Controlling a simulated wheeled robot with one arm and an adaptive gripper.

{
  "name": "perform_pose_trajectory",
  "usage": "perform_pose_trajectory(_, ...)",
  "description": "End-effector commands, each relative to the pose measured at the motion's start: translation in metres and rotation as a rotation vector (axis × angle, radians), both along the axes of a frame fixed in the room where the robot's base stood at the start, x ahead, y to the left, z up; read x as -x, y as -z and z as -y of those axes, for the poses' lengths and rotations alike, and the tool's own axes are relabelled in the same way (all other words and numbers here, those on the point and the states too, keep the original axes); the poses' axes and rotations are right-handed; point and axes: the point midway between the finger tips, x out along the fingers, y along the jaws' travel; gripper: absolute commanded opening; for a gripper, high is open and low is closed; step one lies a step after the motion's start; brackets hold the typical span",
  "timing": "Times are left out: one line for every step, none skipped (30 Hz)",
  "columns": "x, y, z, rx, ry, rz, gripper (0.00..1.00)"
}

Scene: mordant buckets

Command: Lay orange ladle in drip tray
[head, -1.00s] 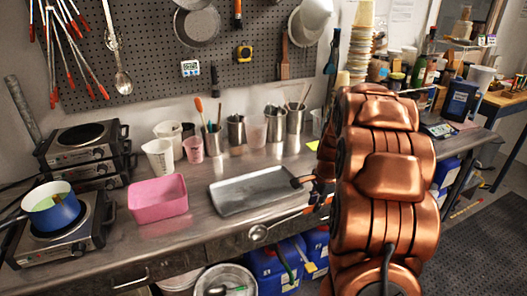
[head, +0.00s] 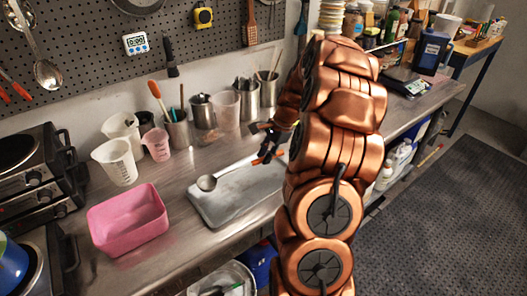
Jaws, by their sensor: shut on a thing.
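The ladle (head: 207,183) has a round metal bowl and a thin metal shaft running up right to my gripper; a little orange shows near the grip. My gripper (head: 268,146) is dark and shut on the ladle's handle end. The drip tray (head: 222,214) is a shallow grey metal tray on the steel bench. The ladle lies across the tray's area in the picture, its bowl by the tray's left rim. I cannot tell whether it touches the tray or hangs above it. My copper arm hides the tray's right end and part of the handle.
A pink tub (head: 127,222) stands left of the tray. A blue pot (head: 10,262) is at the far left. The bench front between tub and tray is clear.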

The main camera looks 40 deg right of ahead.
Motion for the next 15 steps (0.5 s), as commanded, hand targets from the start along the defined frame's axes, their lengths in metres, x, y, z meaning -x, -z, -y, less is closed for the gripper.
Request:
perform_pose_trajectory(0.0,0.004,-0.001,-0.001,-0.001,-0.002,0.0)
perform_pose_trajectory(0.0,0.006,-0.001,-0.002,-0.001,-0.001,0.0)
perform_pose_trajectory(0.0,0.009,-0.001,-0.002,-0.001,-0.001,0.0)
perform_pose_trajectory(0.0,0.011,-0.001,-0.003,0.0,-0.003,0.0)
perform_pose_trajectory(0.001,0.013,-0.001,-0.003,0.0,-0.003,0.0)
perform_pose_trajectory(0.001,0.017,-0.001,-0.004,-0.001,-0.002,0.0)
perform_pose_trajectory(0.001,0.019,-0.001,-0.004,-0.001,-0.003,0.0)
perform_pose_trajectory(0.001,0.021,-0.001,-0.003,0.0,-0.003,0.0)
perform_pose_trajectory(0.0,0.025,-0.001,-0.003,0.0,-0.003,0.0)
perform_pose_trajectory(0.0,0.027,-0.001,-0.002,0.0,-0.002,0.0)
perform_pose_trajectory(0.0,0.029,-0.001,-0.002,0.0,-0.002,0.0)
perform_pose_trajectory(0.0,0.032,-0.001,-0.001,0.0,-0.001,0.0)
perform_pose_trajectory(0.0,0.034,-0.001,-0.001,0.0,-0.001,0.0)
perform_pose_trajectory(0.0,0.036,-0.001,0.0,0.0,-0.001,0.0)
perform_pose_trajectory(0.0,0.038,0.0,0.0,0.0,0.0,0.0)
